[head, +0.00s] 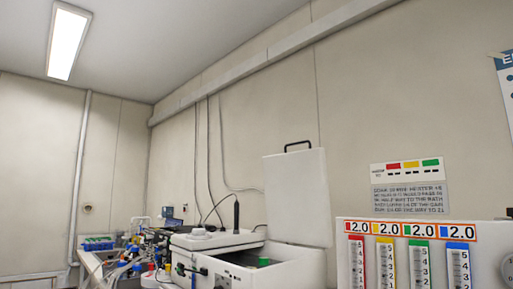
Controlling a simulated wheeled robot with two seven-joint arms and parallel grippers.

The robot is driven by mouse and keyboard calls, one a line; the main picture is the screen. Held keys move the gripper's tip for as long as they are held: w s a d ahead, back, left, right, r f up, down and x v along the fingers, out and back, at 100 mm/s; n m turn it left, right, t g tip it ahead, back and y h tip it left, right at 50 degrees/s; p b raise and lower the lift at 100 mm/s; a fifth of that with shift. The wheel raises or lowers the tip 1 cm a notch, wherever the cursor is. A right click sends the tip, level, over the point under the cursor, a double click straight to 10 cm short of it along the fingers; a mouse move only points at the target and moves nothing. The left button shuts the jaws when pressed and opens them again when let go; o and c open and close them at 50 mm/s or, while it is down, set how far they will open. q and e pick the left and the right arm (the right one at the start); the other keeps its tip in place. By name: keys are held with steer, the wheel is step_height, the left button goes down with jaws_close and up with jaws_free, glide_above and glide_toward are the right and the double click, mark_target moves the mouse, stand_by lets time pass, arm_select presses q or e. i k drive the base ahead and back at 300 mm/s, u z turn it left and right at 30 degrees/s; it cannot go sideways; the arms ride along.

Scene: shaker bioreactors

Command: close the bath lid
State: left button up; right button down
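The white bath lid (297,200) stands upright, open, at the back of the bath. A black handle (298,146) sits on its top edge. The white box-shaped bath (303,268) is below it, its top open, with something green and dark partly visible inside. The lower part of the bath is cut off by the picture's bottom edge. Neither of my grippers is in view.
A white instrument with a black upright probe (236,214) stands left of the bath. Cluttered tubing and bottles (135,255) lie farther left. A white panel with coloured gauges (410,255) stands at the right front.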

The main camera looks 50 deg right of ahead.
mark_target(297, 188)
steer(key=z, duration=0.45)
steer(key=i, duration=1.2)
steer(key=z, duration=0.85)
